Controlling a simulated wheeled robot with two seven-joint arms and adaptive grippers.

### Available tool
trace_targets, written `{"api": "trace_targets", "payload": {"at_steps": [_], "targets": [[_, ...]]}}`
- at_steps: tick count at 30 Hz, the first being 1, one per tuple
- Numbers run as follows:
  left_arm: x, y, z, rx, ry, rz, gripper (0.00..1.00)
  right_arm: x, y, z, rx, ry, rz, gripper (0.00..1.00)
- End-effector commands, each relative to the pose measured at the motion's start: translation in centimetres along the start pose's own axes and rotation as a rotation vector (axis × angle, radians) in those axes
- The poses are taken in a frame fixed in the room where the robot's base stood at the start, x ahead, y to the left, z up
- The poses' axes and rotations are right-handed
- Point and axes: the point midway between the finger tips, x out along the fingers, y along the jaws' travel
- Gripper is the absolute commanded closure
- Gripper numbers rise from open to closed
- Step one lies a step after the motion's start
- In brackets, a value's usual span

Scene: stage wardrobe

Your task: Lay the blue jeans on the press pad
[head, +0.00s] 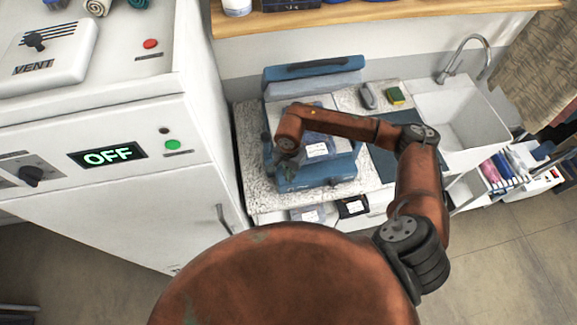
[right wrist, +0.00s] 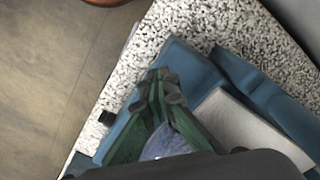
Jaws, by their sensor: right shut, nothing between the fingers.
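A blue press (head: 320,178) with its lid (head: 313,68) raised at the back sits on the speckled counter. Folded blue cloth with a white label, which looks like the blue jeans (head: 318,147), lies over the press pad, partly covered by my arm. My right gripper (head: 287,165) is at the left front of the press, small and dark here. In the right wrist view its green fingers (right wrist: 163,86) meet at the tips, shut and empty. Blue denim (right wrist: 168,142) shows behind them, beside the grey pad (right wrist: 240,125). My left gripper is not in view.
A white cabinet (head: 100,190) with an OFF display stands close on the left. A sink (head: 460,115) with a tap is at right. A sponge (head: 396,96) lies behind the dark mat (head: 398,160). Labelled items, one black (head: 352,206), show below the counter front.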

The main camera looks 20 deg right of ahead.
Motion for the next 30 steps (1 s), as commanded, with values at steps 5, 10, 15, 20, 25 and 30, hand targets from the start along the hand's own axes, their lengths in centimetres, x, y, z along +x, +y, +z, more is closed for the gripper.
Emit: {"api": "trace_targets", "payload": {"at_steps": [5,10,15,20,25,30], "targets": [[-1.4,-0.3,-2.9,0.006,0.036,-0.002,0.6,-0.6,-0.2,-2.8,0.005,0.004,-0.003,1.0],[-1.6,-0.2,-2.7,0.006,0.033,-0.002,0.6,-0.5,-0.2,-3.6,0.002,0.004,-0.004,1.0],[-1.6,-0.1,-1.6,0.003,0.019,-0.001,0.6,-0.4,-0.2,-3.7,0.001,0.004,-0.004,1.0],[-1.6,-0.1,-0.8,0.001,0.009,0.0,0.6,-0.4,-0.2,-3.7,0.001,0.004,-0.004,1.0],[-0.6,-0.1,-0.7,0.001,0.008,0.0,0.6,-0.2,-0.3,-4.3,0.002,0.008,-0.004,1.0],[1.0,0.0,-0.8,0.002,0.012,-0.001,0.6,-0.1,-0.2,-5.4,0.002,0.008,-0.004,1.0]]}}
